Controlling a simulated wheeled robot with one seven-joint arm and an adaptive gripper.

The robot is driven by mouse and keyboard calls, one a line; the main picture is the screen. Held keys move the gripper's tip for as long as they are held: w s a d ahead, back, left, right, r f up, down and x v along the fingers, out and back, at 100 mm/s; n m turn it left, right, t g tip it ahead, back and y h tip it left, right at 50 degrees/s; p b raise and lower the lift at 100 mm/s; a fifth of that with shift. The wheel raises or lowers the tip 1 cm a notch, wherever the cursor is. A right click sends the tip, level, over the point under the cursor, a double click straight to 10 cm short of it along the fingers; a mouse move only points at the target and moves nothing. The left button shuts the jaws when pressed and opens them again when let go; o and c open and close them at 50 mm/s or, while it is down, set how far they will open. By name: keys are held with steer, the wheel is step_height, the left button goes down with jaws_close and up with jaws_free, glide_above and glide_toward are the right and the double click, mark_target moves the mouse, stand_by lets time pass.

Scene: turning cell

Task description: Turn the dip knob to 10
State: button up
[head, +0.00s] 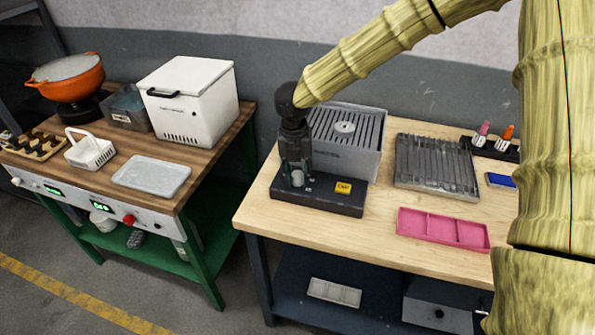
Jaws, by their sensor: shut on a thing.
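A dark low unit (318,196) sits at the left front of the light wooden table, with a yellow label plate (343,187) whose text is too small to read surely. A small pale knob (297,180) stands on its left part. My gripper (296,172) points down from above and is shut on this knob, one finger on each side. The fingers partly hide the knob. Its pointer and any scale marks, including 10, are too small to read.
Behind the unit stands a grey slatted box (345,155). To the right are a ribbed metal tray (435,168), a pink divided tray (443,229) and a black rack with bottles (490,148). A separate bench (200,160) on the left holds a white lidded box (188,100).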

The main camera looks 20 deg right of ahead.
mark_target(296, 173)
steer(key=shift+w+m, duration=0.15)
steer(key=shift+m, duration=1.35)
steer(key=shift+d, duration=0.1)
steer(key=o, duration=1)
steer(key=shift+d+f, duration=0.1)
steer(key=shift+r, duration=0.2)
step_height(296, 173, up, 12)
steer(key=shift+w+a+f, duration=0.15)
steer(key=shift+w+a, duration=0.05)
steer(key=shift+a, duration=0.05)
